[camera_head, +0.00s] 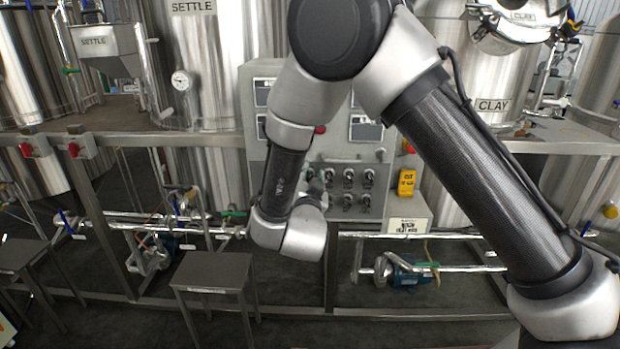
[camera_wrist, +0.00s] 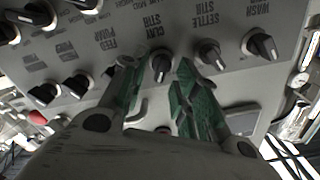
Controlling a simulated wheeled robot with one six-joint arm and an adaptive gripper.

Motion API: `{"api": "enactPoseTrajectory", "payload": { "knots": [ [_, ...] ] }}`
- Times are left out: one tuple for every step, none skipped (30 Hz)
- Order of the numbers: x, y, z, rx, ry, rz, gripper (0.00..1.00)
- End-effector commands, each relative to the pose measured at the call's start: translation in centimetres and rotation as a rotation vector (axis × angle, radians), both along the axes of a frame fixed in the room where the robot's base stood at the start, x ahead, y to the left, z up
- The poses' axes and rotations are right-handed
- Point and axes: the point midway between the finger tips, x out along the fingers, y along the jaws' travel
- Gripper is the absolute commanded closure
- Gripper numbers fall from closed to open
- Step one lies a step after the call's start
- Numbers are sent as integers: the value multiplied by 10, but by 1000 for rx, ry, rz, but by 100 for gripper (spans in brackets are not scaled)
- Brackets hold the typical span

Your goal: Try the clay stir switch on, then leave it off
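The clay stir switch (camera_wrist: 162,66) is a black rotary knob on a pale ring, beside its CLAY STIR label in the wrist view. Its handle points roughly downward in that picture. My gripper (camera_wrist: 157,72) is open, with green-padded fingers on either side of the knob and a visible gap to each. I cannot tell whether the fingertips touch the panel. In the head view, my wrist hides the gripper and part of the grey control panel (camera_head: 343,150). I cannot tell the clay stir switch apart there.
Similar knobs sit close by: the settle stir switch (camera_wrist: 209,55) and the wash switch (camera_wrist: 262,46). A steel stool (camera_head: 211,270) stands front left. Pipes and a rail run below the panel.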

Motion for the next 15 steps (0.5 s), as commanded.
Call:
{"api": "enactPoseTrajectory", "payload": {
  "knots": [
    [3,-1,0,0,1,-1,70],
    [3,0,0,0,1,-1,70],
    [4,0,0,0,0,0,70],
    [4,0,0,0,0,0,70],
    [4,0,0,0,0,0,70],
    [4,0,0,-1,1,1,70],
    [4,0,0,0,1,1,70],
    [4,0,0,0,1,1,70],
    [4,0,0,-1,1,1,70],
    [4,0,0,-1,1,1,75],
    [4,0,0,-1,0,1,81],
    [4,0,0,0,1,1,88],
    [4,0,0,-1,0,1,93],
    [4,0,0,-1,1,1,99],
    [4,0,0,-1,1,1,100]
  ]
}}
